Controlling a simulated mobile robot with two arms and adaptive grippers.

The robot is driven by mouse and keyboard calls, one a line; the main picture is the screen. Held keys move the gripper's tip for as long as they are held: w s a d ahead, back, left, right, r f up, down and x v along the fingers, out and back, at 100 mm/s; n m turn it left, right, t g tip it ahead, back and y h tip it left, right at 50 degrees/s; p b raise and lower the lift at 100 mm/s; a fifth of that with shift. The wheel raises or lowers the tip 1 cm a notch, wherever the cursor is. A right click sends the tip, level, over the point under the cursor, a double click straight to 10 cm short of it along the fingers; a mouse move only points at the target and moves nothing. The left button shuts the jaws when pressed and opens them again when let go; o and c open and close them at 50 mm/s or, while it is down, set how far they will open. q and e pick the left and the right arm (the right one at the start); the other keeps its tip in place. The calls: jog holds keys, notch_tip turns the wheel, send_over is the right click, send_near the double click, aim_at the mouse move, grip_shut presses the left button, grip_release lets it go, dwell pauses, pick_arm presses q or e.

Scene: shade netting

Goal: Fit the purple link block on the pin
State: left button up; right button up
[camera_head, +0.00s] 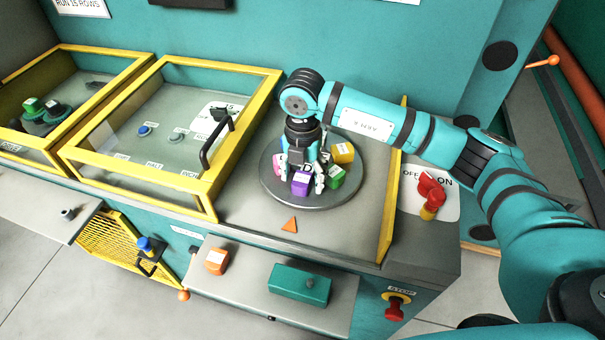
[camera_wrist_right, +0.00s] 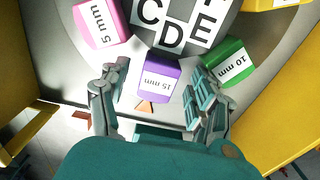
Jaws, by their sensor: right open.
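The purple link block (camera_head: 301,185), labelled 15 mm, sits near the front rim of a round grey turntable (camera_head: 322,203). My right gripper (camera_head: 301,178) points down over it, open. In the right wrist view the purple block (camera_wrist_right: 157,82) lies between the two spread fingers (camera_wrist_right: 157,74), with a gap on each side, the left one wider at the tips. A short grey peg (camera_head: 67,212) stands on the left shelf; I cannot tell whether it is the task's pin. My left gripper does not show.
Pink (camera_wrist_right: 99,24), green (camera_wrist_right: 229,62) and yellow (camera_head: 343,152) blocks stand close by on the turntable. A yellow-framed clear cover (camera_head: 215,190) is to the left, and a yellow rail (camera_head: 391,200) to the right. An orange block (camera_head: 216,261) and a teal block (camera_head: 299,285) sit on the front shelf.

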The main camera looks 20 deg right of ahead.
aim_at(302, 177)
notch_tip(302, 177, up, 12)
dwell(0.4)
jog(key=shift+w, duration=0.1)
